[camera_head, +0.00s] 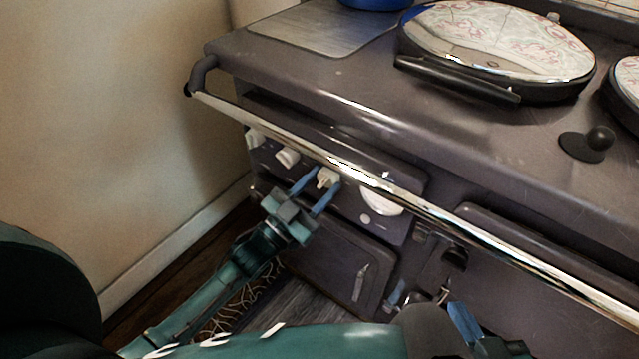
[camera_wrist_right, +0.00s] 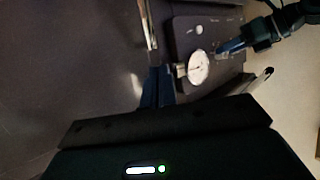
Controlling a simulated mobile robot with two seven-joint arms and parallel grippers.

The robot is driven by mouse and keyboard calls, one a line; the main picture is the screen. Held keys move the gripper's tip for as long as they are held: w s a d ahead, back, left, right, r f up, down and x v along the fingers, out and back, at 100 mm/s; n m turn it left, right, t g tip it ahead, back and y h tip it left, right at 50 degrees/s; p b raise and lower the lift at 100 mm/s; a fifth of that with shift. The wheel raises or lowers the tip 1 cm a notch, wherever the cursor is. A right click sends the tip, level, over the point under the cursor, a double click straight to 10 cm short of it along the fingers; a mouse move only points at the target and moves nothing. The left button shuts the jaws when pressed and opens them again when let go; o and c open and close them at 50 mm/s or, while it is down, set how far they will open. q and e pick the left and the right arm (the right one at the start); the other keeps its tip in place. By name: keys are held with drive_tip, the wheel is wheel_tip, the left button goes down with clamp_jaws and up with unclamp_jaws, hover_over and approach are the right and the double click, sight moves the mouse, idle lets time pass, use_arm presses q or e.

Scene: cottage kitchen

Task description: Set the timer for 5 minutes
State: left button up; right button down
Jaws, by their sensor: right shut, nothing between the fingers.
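A white round dial (camera_head: 382,203), which looks like the timer, sits on the stove's front panel behind the chrome rail. It also shows in the right wrist view (camera_wrist_right: 199,68), with its markings too small to read. My left gripper (camera_head: 325,180) is at the panel left of the dial. Its blue fingers are apart, one on each side of a white knob (camera_head: 327,177); whether they touch it I cannot tell. My right gripper (camera_head: 458,318) is low at the right of the head view, shut and empty. Its fingers (camera_wrist_right: 158,86) are apart from the dial in the wrist view.
The chrome rail (camera_head: 440,214) runs across the stove front above the knobs. An oven door (camera_head: 335,265) is below the panel. A wall (camera_head: 110,130) stands close on the left.

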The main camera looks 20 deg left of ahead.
use_arm(q)
drive_tip(key=o, duration=0.4)
drive_tip(key=shift+o, duration=0.2)
drive_tip(key=v, duration=1.3)
drive_tip(key=shift+s, duration=0.1)
